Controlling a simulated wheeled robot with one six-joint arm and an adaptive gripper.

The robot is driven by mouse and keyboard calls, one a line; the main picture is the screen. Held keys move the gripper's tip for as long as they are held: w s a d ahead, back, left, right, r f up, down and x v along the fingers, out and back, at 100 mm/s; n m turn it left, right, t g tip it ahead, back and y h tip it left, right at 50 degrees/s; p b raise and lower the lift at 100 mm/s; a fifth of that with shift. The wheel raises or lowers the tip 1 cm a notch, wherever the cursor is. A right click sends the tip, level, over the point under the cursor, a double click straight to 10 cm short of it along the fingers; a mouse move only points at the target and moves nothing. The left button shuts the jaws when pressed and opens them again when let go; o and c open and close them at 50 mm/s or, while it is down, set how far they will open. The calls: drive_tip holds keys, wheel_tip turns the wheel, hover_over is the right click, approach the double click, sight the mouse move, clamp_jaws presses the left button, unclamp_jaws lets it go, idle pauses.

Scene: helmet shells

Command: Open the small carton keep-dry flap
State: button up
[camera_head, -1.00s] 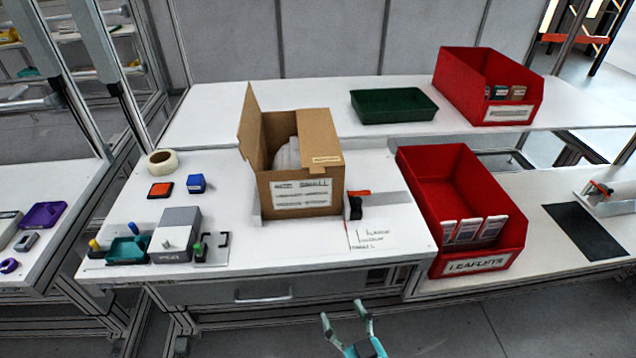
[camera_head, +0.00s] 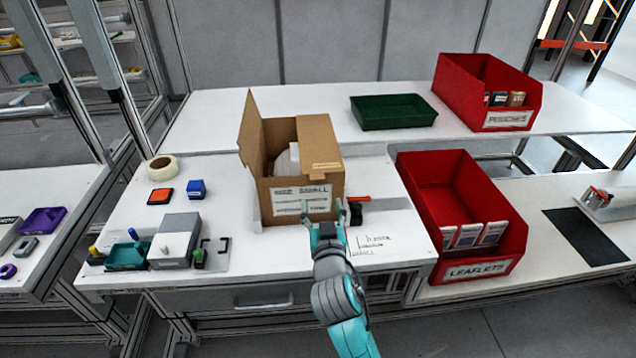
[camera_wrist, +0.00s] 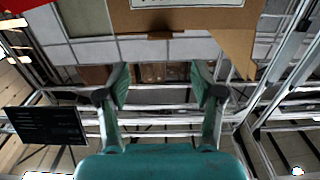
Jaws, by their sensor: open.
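The small carton (camera_head: 303,200) is a brown cardboard box with a white label on its front, standing on the white bench. Its left flap (camera_head: 252,128) stands up. The right flap (camera_head: 318,145) lies over the right part of the top, with a small tab at its front edge. Pale contents show through the gap between them. My gripper (camera_head: 327,226) is open and empty, in front of the carton's lower right front. In the wrist view, the carton (camera_wrist: 205,18) is at the top edge, beyond my open fingertips (camera_wrist: 160,85). I cannot tell the exact gap.
A red-handled black tool (camera_head: 358,205) and a paper card (camera_head: 373,244) lie right of the carton. The red leaflets bin (camera_head: 482,268) is further right. A green tray (camera_head: 393,125) and another red bin (camera_head: 505,119) stand behind. A tape roll and stamp items are at left.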

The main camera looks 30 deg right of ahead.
drive_tip(key=x, duration=0.9)
drive_tip(key=shift+w, duration=0.15)
clamp_jaws()
